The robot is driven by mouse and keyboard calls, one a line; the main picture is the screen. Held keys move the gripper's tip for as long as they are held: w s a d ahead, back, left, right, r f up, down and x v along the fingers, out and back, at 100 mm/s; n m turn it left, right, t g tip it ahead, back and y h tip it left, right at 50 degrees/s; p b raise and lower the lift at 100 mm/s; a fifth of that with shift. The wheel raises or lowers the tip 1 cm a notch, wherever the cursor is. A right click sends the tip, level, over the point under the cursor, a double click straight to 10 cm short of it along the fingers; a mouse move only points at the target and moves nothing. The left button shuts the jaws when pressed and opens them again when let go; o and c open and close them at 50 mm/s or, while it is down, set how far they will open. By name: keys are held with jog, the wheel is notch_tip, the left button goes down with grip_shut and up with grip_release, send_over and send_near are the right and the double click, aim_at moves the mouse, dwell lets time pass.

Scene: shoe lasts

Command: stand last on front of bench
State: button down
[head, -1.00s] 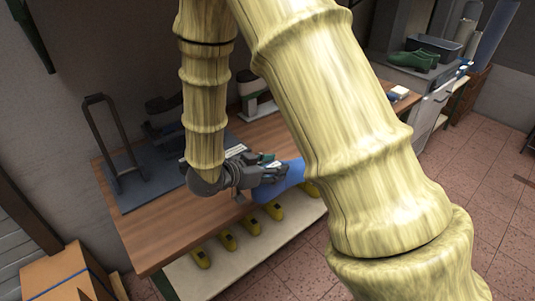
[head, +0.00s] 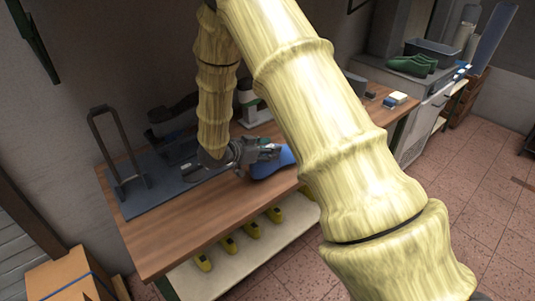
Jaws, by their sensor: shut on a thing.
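A blue last (head: 272,163) lies low over the wooden bench (head: 185,219), near its front edge in the head view. My gripper (head: 266,152) is shut on the last from above and behind. The last's right end is close to my thick arm link, which hides part of the bench there. I cannot tell whether the last touches the bench top.
A dark mat with a metal frame (head: 120,150) and dark machines is at the bench's back left. Several yellow lasts (head: 228,244) lie on the shelf below. Green shoes (head: 411,66) and a grey bin (head: 433,52) stand back right. The bench's front left is clear.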

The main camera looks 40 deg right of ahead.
jog(key=shift+w+d, duration=0.2)
jog(key=shift+w, duration=0.2)
jog(key=shift+f+p, duration=0.8)
jog(key=shift+f, duration=0.9)
jog(key=c, duration=0.7)
grip_release()
jog(key=shift+c, duration=0.2)
jog(key=shift+a, duration=0.1)
jog(key=b+v, duration=0.3)
jog(key=v, duration=0.8)
jog(key=shift+a+b, duration=0.3)
jog(key=shift+a, duration=0.1)
jog(key=shift+r, duration=0.1)
